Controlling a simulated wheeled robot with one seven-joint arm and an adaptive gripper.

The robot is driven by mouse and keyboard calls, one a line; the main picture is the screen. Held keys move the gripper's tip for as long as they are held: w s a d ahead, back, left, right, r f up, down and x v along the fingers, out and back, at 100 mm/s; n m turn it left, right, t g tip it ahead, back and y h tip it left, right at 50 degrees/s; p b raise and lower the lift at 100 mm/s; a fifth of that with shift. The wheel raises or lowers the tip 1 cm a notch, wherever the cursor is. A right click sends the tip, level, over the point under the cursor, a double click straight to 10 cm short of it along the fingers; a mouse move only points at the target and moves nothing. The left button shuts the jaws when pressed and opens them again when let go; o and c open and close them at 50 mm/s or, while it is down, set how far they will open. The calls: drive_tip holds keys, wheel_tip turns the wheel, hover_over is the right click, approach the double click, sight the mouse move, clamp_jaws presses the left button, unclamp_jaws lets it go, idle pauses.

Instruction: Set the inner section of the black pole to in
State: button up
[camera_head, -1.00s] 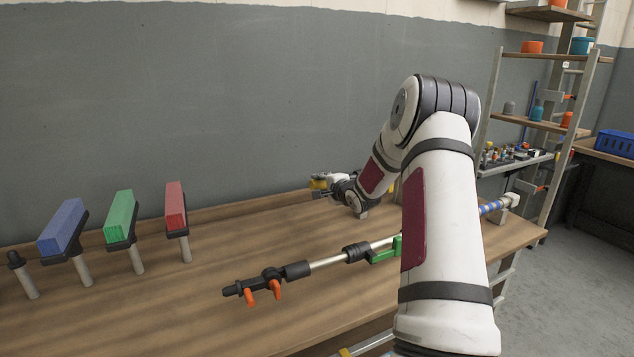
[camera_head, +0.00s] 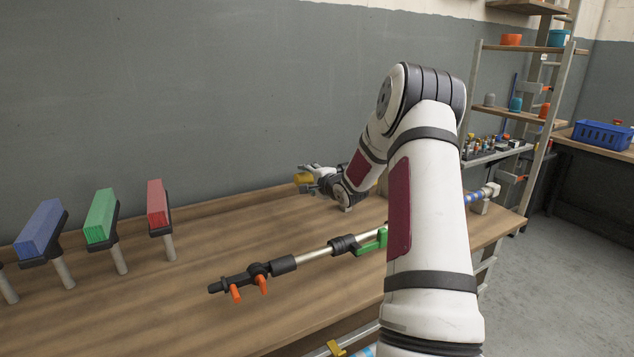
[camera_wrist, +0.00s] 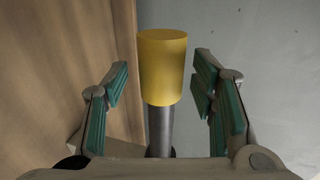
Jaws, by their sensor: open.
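A yellow cylinder (camera_wrist: 162,62) caps a grey metal rod (camera_wrist: 159,130) in the wrist view. The rod runs down to a dark collar, mostly hidden by the gripper body. My gripper (camera_wrist: 164,84) is open, with one green-padded finger on each side of the yellow cap and gaps on both sides. In the head view, my gripper (camera_head: 311,181) is at the back of the table by the wall, at the yellow cap (camera_head: 303,178). I see no clear black outer tube around this rod, so I cannot tell how far the rod is extended.
A long pole with a black end, orange levers (camera_head: 249,288) and a green clamp (camera_head: 371,243) lies across the wooden table (camera_head: 185,310), partly hidden by my arm. Blue (camera_head: 40,228), green (camera_head: 101,215) and red (camera_head: 157,203) blocks on posts stand at left. Shelves are at right.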

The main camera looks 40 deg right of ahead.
drive_tip(key=v, duration=1.1)
